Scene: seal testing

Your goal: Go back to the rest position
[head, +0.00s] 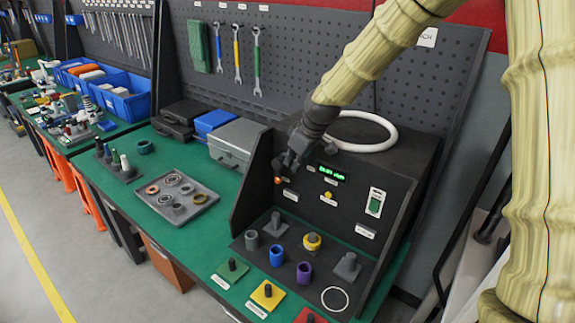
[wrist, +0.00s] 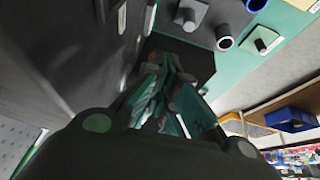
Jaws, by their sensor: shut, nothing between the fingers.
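My gripper (head: 290,160) is shut and empty. In the head view it hangs at the left front of the dark test station (head: 388,205), beside a small orange lamp or button (head: 278,180) on the panel. I cannot tell whether it touches the panel. My arm, in a pale ribbed cover, comes down from the upper right. In the wrist view the closed fingers (wrist: 172,95) point away over the dark station, with the panel close at the left.
The station has a green display (head: 332,172), a white ring (head: 360,131) on top, and blue (head: 276,256) and purple (head: 304,272) cups on its base. A grey tray of rings (head: 177,198) and a grey case (head: 238,142) stand left. Tools hang behind.

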